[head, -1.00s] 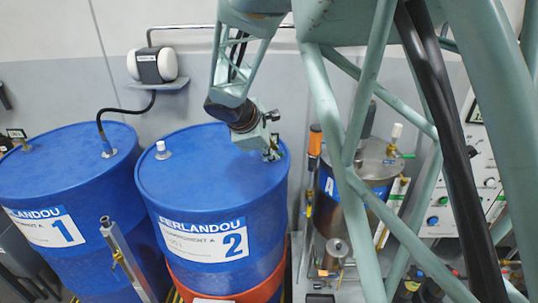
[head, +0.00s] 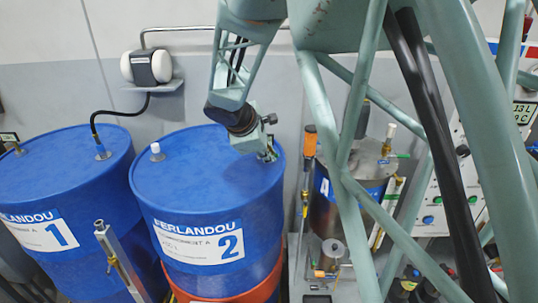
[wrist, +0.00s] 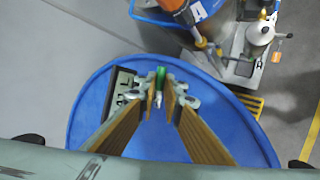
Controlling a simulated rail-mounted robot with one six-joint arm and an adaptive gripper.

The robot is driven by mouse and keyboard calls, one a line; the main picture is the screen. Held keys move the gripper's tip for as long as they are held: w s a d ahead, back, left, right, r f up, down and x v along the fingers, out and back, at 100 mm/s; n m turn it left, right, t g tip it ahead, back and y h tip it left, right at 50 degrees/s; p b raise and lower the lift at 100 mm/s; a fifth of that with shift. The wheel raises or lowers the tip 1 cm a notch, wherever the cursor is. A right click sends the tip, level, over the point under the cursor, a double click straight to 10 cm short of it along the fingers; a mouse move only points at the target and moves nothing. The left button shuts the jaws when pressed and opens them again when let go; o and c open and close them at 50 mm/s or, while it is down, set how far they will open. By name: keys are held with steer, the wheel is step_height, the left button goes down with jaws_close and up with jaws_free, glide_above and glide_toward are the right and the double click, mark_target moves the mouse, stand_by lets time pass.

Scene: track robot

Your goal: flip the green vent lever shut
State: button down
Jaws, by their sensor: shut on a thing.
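My gripper (wrist: 162,102) is low over the right part of the lid of blue drum 2 (head: 195,170). It also shows in the head view (head: 267,154). In the wrist view its fingers are shut on a small green-topped piece (wrist: 160,77) with a pale end. I cannot tell whether this piece is fixed to the drum. Another green lever-like piece (head: 403,156) sticks out at the lid of the steel tank (head: 375,160), right of the drum and apart from my gripper. I cannot tell from its shape whether it is open or shut.
A small dark panel (wrist: 119,92) shows left of the fingers. An orange-handled tool (head: 309,142) stands between drum 2 and the tank. Blue drum 1 (head: 65,175) stands at left. A metal post (head: 115,255) rises in front. A control panel (head: 445,175) is at right.

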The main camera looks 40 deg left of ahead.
steer(key=shift+d, duration=0.15)
steer(key=shift+w+d+f+m+g+y+p, duration=0.15)
steer(key=shift+f+m+g+y+p, duration=0.2)
steer(key=shift+g+y, duration=0.25)
steer(key=shift+y, duration=0.3)
steer(key=shift+f, duration=0.1)
steer(key=c, duration=3)
jaws_free()
steer(key=shift+r, duration=0.2)
